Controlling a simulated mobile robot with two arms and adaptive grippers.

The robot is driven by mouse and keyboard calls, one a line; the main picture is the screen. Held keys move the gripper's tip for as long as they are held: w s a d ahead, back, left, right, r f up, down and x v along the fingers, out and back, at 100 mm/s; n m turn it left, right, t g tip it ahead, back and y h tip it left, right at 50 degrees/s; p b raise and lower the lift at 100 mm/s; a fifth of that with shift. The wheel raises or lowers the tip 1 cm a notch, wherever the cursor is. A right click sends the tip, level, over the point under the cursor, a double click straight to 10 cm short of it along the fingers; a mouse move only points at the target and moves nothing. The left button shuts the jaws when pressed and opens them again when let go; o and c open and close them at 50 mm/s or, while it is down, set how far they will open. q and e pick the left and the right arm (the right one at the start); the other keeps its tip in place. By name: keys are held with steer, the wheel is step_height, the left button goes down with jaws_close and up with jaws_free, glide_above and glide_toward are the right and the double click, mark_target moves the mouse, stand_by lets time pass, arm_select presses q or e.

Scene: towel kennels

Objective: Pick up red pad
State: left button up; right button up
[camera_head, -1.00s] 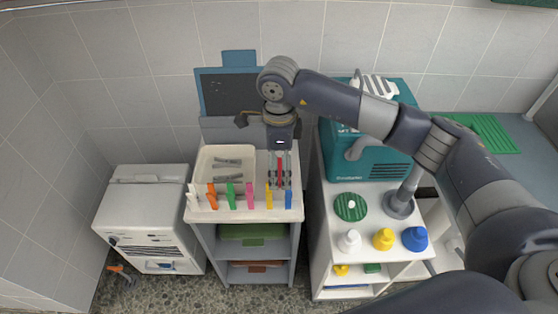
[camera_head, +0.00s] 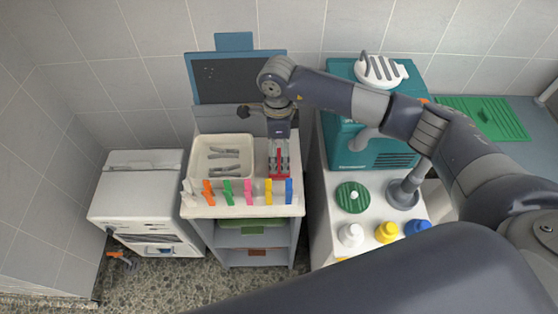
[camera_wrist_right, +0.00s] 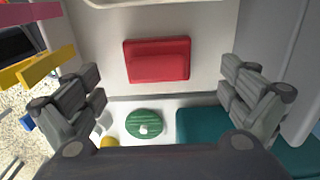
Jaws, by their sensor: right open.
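The red pad (camera_wrist_right: 157,60) lies flat on the light top of the small cart, in front of my right gripper (camera_wrist_right: 160,86) in the right wrist view. It looks like a raised red block on a darker red base. My right gripper is open, with its two fingers wide apart to the left and right of the pad and not touching it. In the head view my right gripper (camera_head: 279,162) hangs over the right part of the cart top, and the red pad (camera_head: 281,176) shows partly between and below its fingers. My left gripper is out of view.
A cream tray (camera_head: 193,166) with grey tools sits left of the pad. A row of colored clips (camera_head: 248,191) lines the cart's front edge. A teal machine (camera_head: 345,140) and a green round lid (camera_head: 352,197) stand on the cart to the right.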

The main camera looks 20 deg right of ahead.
mark_target(279, 157)
steer(key=f, duration=0.3)
steer(key=shift+s+f+p, duration=0.25)
steer(key=shift+p, duration=0.1)
steer(key=shift+w+f, duration=0.1)
steer(key=shift+f, duration=0.15)
steer(key=shift+c, duration=1.1)
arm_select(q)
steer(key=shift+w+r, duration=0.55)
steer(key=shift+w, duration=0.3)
arm_select(e)
steer(key=shift+d, duration=0.1)
steer(key=c, duration=1.1)
steer(key=shift+c, duration=0.2)
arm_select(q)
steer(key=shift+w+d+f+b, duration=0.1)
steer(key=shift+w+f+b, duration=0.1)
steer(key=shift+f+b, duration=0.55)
arm_select(e)
step_height(279, 157, up, 10)
steer(key=shift+r, duration=0.1)
